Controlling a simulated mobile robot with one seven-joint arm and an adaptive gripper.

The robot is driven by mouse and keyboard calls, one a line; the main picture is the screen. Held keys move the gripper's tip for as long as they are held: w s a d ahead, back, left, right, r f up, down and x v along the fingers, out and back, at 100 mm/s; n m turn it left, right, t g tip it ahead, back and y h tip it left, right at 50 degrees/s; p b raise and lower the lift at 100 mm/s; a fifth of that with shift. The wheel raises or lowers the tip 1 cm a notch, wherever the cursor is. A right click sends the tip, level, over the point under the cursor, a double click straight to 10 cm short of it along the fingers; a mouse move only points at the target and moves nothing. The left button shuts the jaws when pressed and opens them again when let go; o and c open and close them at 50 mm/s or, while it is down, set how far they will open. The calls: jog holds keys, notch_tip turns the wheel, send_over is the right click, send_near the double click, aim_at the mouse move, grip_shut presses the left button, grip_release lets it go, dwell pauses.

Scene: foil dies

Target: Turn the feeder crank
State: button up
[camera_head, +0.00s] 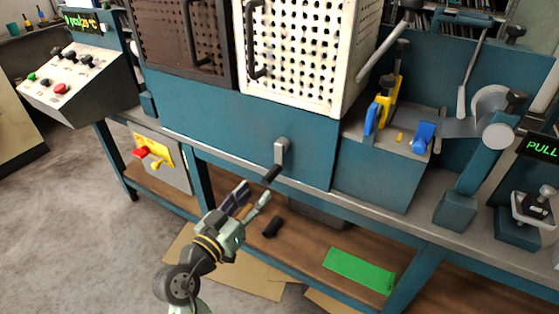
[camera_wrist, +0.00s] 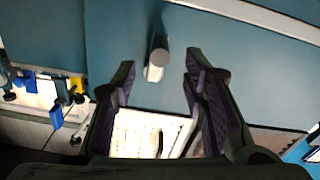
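The feeder crank (camera_head: 281,155) is a small grey arm with a black handle (camera_head: 271,174), mounted low on the front of the blue-green machine. My gripper (camera_head: 255,190) is open and empty, just below and left of the handle, fingers pointing up toward it. In the wrist view the crank (camera_wrist: 154,72) appears end-on between the two spread fingertips of my gripper (camera_wrist: 160,62). Neither finger visibly touches it. How far the handle lies beyond the fingertips is hard to tell.
The bench edge (camera_head: 235,170) runs below the machine. A lower wooden shelf (camera_head: 310,248) holds a green plate (camera_head: 358,270) and a black cylinder (camera_head: 272,227). A red-and-yellow switch box (camera_head: 178,172) is at left. Blue and yellow clamps (camera_head: 384,112) stand at right.

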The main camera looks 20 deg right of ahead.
aim_at(278, 167)
jog(key=p+x, duration=0.3)
jog(key=x, duration=0.7)
jog(key=shift+w+d, duration=0.1)
jog(key=shift+c, duration=0.5)
grip_shut()
